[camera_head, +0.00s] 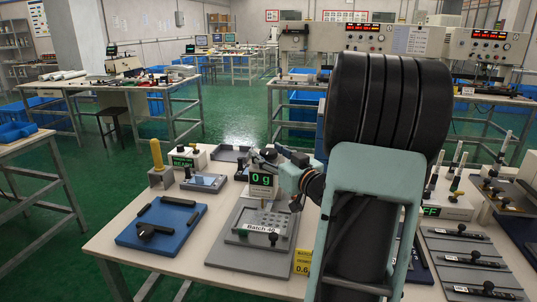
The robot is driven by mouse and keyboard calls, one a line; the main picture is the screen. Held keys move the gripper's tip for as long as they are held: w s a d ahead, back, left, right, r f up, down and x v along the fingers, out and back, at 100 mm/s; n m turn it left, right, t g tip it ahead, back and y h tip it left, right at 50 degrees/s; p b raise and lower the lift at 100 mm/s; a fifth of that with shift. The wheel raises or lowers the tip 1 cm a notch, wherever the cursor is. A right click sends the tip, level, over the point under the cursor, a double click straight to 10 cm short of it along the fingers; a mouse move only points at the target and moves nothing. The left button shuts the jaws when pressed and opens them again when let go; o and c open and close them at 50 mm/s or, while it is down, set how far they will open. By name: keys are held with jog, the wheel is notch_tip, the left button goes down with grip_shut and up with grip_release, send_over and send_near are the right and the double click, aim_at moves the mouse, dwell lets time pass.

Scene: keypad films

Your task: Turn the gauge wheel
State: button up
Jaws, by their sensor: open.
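The gauge is a small dark unit with a green-lit readout (261,180) that seems to show "0 9". It stands at the back of a grey plate (225,250) on the bench. A raised block labelled "Batch 40" (264,229) with several holes sits in front of it. My gripper (270,160) is at the gauge's upper right, close against it in the picture. Its jaws are open. I cannot tell whether they touch anything. I cannot make out the gauge wheel; my gripper and arm cover that side of the gauge.
A blue tray (135,236) with dark bars lies at left, near a yellow-handled tool (157,154) and a box reading "READY" (183,162). Plates with black knobs (470,262) lie at right. My arm hides the middle right.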

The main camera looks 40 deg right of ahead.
jog(key=c, duration=1.1)
